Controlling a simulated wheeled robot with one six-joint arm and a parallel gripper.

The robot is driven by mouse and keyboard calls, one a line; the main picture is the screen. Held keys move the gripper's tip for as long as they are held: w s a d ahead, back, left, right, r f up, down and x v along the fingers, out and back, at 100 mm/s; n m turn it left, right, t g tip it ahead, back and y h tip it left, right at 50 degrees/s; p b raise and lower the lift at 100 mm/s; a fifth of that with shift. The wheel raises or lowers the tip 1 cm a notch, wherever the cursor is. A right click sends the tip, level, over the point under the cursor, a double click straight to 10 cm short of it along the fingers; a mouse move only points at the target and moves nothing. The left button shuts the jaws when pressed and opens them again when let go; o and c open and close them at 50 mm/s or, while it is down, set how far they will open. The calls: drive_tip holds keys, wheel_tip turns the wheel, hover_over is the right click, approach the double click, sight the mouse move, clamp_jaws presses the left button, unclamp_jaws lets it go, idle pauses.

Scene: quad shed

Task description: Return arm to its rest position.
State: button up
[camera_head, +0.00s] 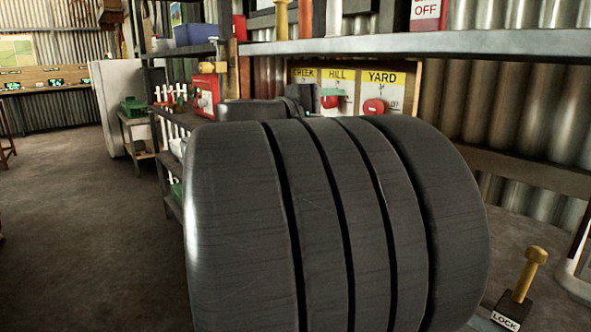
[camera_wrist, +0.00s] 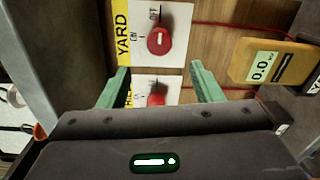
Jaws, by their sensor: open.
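In the wrist view my gripper (camera_wrist: 158,70) is open. Its two green fingers stand wide apart and nothing is held between them. They point at a wooden panel of switches. The red knob of the HILL switch (camera_wrist: 157,99) shows between the fingers, partly hidden by the gripper body. I cannot tell whether they touch it. The red YARD knob (camera_wrist: 159,40) lies beyond the fingertips. In the head view my large dark arm fills the middle and hides most of the gripper; a green fingertip shows near the HILL plate (camera_head: 339,79).
A yellow meter (camera_wrist: 270,62) reading 0.0 is right of the fingers in the wrist view. A metal shelf (camera_head: 480,44) runs above the panel. A yellow-handled lever (camera_head: 530,272) marked LOCK stands at lower right. The floor (camera_head: 80,210) at left is clear.

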sight(368, 109)
drive_tip(key=b+x, duration=0.2)
drive_tip(key=x, duration=0.9)
drive_tip(key=shift+d, duration=0.2)
drive_tip(key=shift+w+d+r+n+p, duration=0.1)
drive_tip(key=shift+w+r+n+p, duration=0.2)
drive_tip(key=shift+p, duration=0.45)
drive_tip(key=shift+s+r+n+p, duration=0.1)
drive_tip(key=shift+s+n+p, duration=0.1)
drive_tip(key=shift+n+p, duration=0.5)
drive_tip(key=n+p, duration=0.5)
drive_tip(key=p, duration=0.4)
drive_tip(key=shift+n, duration=0.3)
drive_tip(key=n+p, duration=0.6)
drive_tip(key=p, duration=0.5)
drive_tip(key=shift+h, duration=0.3)
drive_tip(key=n+p, duration=0.2)
drive_tip(key=p, duration=0.1)
drive_tip(key=shift+p, duration=0.35)
drive_tip(key=shift+f+n, duration=0.2)
drive_tip(key=shift+n, duration=0.1)
drive_tip(key=shift+f, duration=0.1)
